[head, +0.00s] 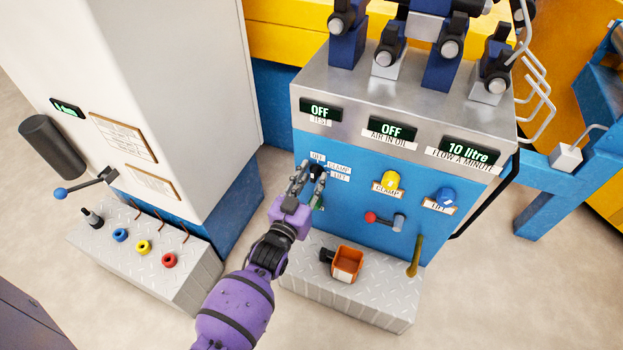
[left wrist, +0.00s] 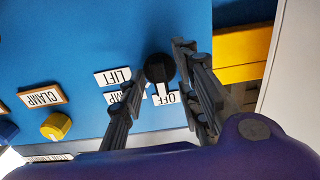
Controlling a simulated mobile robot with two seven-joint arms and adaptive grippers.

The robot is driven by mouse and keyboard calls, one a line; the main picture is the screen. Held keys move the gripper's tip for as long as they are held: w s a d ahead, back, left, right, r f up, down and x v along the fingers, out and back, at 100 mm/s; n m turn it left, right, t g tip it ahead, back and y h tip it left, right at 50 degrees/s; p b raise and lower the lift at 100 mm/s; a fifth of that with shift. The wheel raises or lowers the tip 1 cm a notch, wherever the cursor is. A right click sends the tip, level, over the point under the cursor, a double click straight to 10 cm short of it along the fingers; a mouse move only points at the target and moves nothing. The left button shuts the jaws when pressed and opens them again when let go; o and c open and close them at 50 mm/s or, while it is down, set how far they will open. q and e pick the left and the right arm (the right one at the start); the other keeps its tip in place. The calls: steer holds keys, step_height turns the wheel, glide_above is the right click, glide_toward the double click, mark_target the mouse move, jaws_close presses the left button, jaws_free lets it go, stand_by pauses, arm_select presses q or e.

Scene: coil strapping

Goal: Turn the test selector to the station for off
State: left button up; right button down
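The test selector is a black knob (left wrist: 159,68) on the blue panel front, seen in the left wrist view beside the labels OFF (left wrist: 174,97) and LIFT (left wrist: 118,76) and a partly covered one. My left gripper (head: 307,167) is at the panel, under the TEST display (head: 320,111), which reads OFF. In the left wrist view its fingers (left wrist: 159,64) are spread, one on each side of the knob; I cannot tell whether they touch it. In the head view the fingers mostly hide the knob. My right gripper is not in view.
A yellow CLAMP knob (head: 390,180), a blue LIFT knob (head: 444,196) and a red-tipped lever (head: 385,220) lie to the right on the panel. Below is a tread-plate step (head: 380,307) with an orange bin (head: 347,264). A white cabinet (head: 180,60) stands to the left.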

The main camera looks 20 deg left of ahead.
arm_select(q)
steer(key=s, duration=1.2)
steer(key=shift+a, duration=0.2)
